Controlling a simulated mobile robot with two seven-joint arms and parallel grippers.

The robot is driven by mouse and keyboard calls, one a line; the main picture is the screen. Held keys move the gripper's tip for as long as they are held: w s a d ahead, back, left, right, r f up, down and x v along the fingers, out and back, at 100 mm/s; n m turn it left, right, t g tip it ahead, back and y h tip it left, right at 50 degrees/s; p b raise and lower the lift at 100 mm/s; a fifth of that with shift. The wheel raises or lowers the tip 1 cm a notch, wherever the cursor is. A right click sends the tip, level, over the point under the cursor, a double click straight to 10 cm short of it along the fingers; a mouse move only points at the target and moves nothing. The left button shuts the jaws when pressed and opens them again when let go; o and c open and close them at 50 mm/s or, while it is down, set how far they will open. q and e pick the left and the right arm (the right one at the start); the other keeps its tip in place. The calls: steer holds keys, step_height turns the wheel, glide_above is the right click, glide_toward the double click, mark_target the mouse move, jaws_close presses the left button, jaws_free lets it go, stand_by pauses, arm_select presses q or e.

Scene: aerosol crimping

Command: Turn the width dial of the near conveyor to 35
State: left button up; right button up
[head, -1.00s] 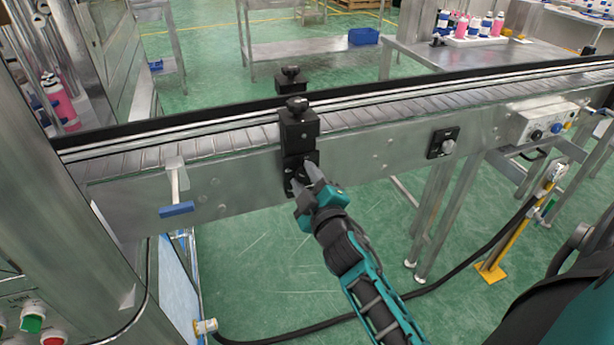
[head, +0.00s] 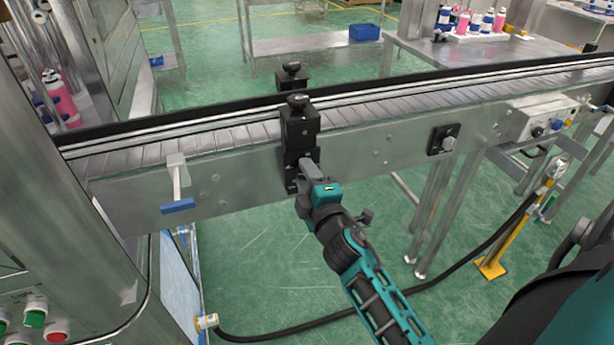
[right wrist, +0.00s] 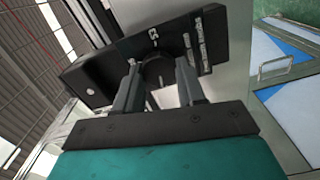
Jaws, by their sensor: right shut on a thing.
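The near conveyor (head: 236,178) runs across the head view, with a black adjuster block (head: 299,128) on its front side. The width dial (right wrist: 156,74) shows in the right wrist view as a dark round knob on a black plate (right wrist: 105,66) with white markings, too small and tilted to read. My right gripper (head: 305,166) is at the lower part of the block, its fingers on either side of the dial and shut on it; it also shows in the right wrist view (right wrist: 158,76). In the head view the gripper hides the dial. My left gripper is not in view.
A black switch plate (head: 443,139) and a control box (head: 537,120) are on the conveyor's right side. A blue-tipped bracket (head: 178,206) sticks out at left. A black cable (head: 420,296) lies on the green floor. A table with bottles (head: 478,50) stands behind.

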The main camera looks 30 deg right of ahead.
steer(key=shift+r, duration=0.15)
steer(key=o, duration=1.1)
steer(key=shift+w, duration=0.1)
steer(key=shift+c, duration=0.2)
